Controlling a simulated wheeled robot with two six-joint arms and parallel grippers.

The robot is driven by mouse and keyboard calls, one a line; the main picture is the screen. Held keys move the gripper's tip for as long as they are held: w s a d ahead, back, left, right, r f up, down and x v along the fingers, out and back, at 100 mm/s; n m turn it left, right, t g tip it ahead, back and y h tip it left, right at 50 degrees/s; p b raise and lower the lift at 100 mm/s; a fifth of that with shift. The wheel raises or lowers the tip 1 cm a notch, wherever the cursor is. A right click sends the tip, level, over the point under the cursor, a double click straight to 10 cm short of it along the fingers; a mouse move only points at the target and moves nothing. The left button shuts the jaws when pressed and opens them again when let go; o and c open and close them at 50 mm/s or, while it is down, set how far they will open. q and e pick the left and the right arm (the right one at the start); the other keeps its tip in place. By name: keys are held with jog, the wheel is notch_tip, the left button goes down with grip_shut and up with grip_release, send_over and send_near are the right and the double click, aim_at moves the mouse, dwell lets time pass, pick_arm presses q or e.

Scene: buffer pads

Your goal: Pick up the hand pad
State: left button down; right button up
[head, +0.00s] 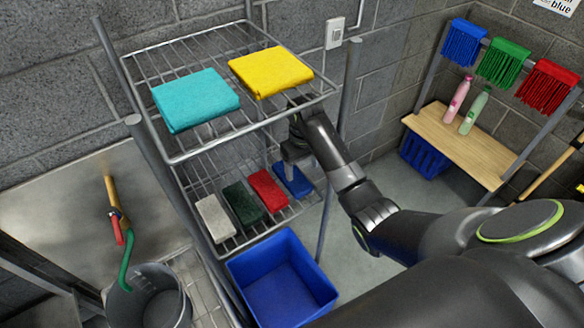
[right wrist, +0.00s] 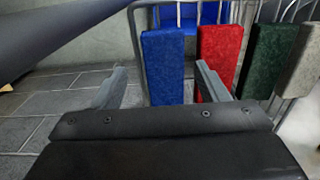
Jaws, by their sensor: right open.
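Several hand pads lie in a row on the lower wire shelf: a white pad (head: 215,218), a dark green pad (head: 243,202), a red pad (head: 269,190) and a blue pad (head: 293,180). My right gripper (head: 294,158) is just above the blue pad and hides part of its far end. In the right wrist view the open fingers (right wrist: 160,78) are either side of the blue pad (right wrist: 163,62), with the right finger near the red pad (right wrist: 219,50). No contact with a pad is clear. My left gripper is not in view.
The upper wire shelf (head: 215,45) holds a teal cloth (head: 195,98) and a yellow cloth (head: 270,70), close above my gripper. A blue bin (head: 285,285) stands below the shelves. A grey bucket (head: 150,300) is at lower left. A wooden bench (head: 460,145) stands right.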

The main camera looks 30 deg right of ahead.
aim_at(301, 186)
jog(key=shift+f, duration=0.5)
jog(key=shift+s+a+f+p, duration=0.1)
jog(key=shift+s+f+p, duration=0.1)
jog(key=shift+f, duration=0.2)
jog(key=shift+s+a+f+p, duration=0.1)
jog(key=shift+f+p, duration=0.05)
jog(key=shift+f, duration=0.2)
notch_tip(301, 186, down, 4)
jog(key=shift+s+r+p, duration=0.1)
jog(key=shift+r+p, duration=0.1)
jog(key=shift+p, duration=0.2)
jog(key=shift+f, duration=0.55)
jog(key=c, duration=0.8)
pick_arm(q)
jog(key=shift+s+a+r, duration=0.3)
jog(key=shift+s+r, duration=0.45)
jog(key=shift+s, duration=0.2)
pick_arm(e)
jog(key=shift+o, duration=0.2)
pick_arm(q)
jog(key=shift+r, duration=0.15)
pick_arm(e)
jog(key=shift+r, duration=0.15)
